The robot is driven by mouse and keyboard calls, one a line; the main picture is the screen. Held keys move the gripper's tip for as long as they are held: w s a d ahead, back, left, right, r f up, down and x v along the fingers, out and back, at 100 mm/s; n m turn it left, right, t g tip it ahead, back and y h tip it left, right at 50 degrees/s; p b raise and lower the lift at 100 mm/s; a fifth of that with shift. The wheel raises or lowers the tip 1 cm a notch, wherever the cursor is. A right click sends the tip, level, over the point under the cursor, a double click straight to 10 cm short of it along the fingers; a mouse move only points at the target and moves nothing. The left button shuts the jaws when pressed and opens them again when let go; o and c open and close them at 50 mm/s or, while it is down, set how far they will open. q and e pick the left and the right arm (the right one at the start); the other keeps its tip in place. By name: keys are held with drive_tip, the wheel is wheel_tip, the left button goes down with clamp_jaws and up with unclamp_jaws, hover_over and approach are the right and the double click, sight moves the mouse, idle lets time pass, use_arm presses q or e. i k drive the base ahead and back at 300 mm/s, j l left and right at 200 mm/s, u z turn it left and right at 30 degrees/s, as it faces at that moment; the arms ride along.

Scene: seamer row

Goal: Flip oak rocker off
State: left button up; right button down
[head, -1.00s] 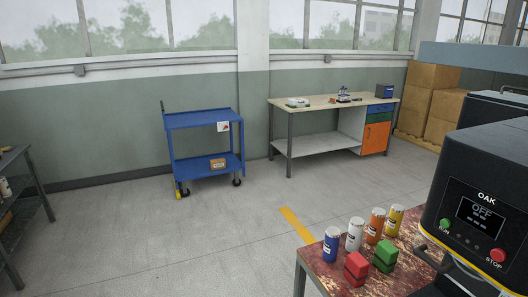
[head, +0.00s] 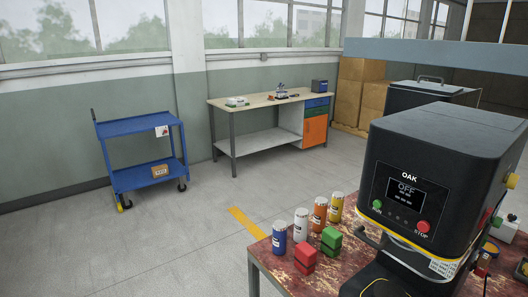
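The black OAK machine (head: 440,150) stands on a worn red-brown table at the right. Its front carries a display (head: 404,194) that reads OFF, a green RUN button (head: 377,204) and a red STOP button (head: 423,226). I cannot make out a rocker on the front. A small tan part (head: 512,181) and a yellow-green part show on its right side, too small to identify. Neither of my grippers is in view.
Several cans and red and green blocks (head: 304,258) sit on the table (head: 268,262) left of the machine. A blue cart (head: 140,125) and a workbench (head: 270,100) stand by the wall. The floor between is clear.

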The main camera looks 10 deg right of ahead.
sight(486, 219)
drive_tip(key=l+z, duration=0.2)
drive_tip(key=z, duration=1.05)
drive_tip(key=i+j, duration=0.05)
drive_tip(key=j, duration=0.05)
